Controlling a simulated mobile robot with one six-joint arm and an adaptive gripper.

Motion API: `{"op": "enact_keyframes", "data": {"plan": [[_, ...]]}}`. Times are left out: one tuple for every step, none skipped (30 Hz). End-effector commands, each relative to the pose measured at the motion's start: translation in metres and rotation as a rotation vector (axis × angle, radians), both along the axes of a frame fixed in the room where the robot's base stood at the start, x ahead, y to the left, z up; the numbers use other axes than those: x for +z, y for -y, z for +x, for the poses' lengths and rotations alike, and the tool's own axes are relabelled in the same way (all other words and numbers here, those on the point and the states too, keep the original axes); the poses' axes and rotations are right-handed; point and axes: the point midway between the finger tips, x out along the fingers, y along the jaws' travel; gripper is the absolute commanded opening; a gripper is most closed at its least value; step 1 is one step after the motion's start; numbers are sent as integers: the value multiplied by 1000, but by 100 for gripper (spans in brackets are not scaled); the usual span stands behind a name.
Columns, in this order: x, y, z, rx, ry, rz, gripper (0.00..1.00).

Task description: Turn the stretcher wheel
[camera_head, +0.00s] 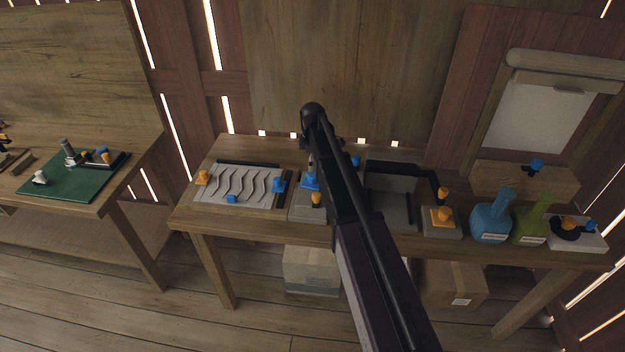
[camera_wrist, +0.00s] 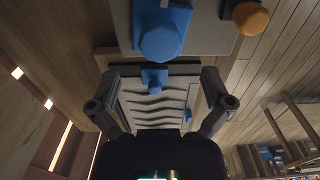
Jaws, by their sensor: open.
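No part is clearly marked as the stretcher wheel, and I cannot tell which one it is. A dark round part with an orange knob (camera_head: 568,223) sits on a pale block at the table's right end. A large blue knob (camera_wrist: 163,35) is close in the wrist view, on a grey block; it also shows in the head view (camera_head: 310,181). An orange knob (camera_wrist: 250,18) is beside it. My gripper (camera_wrist: 158,75) is open and empty, its fingers apart. A smaller blue knob (camera_wrist: 155,83) shows between the fingers, beyond them. In the head view my arm hides part of the table's middle.
A ridged tray (camera_head: 208,186) is on the table's left. A blue flask (camera_head: 491,222) and a green flask (camera_head: 530,224) stand near the right front edge. A cardboard box (camera_head: 312,266) is underneath.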

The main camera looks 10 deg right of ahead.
Motion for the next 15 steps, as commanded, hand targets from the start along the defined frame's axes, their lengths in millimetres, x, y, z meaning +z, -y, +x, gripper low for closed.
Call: {"op": "enact_keyframes", "data": {"plan": [[-8, 0, 0, 0, 0, 0, 100], [-10, 0, 0, 0, 0, 0, 100], [-13, 0, 0, 0, 0, 0, 100], [-16, 0, 0, 0, 0, 0, 100], [-18, 0, 0, 0, 0, 0, 100], [-21, 0, 0, 0, 0, 0, 100], [-23, 0, 0, 0, 0, 0, 100], [-25, 0, 0, 0, 0, 0, 100], [-28, 0, 0, 0, 0, 0, 100], [-30, 0, 0, 0, 0, 0, 100], [-33, 0, 0, 0, 0, 0, 100], [-36, 0, 0, 0, 0, 0, 100], [-38, 0, 0, 0, 0, 0, 100], [-40, 0, 0, 0, 0, 0, 100], [-43, 0, 0, 0, 0, 0, 100]]}}
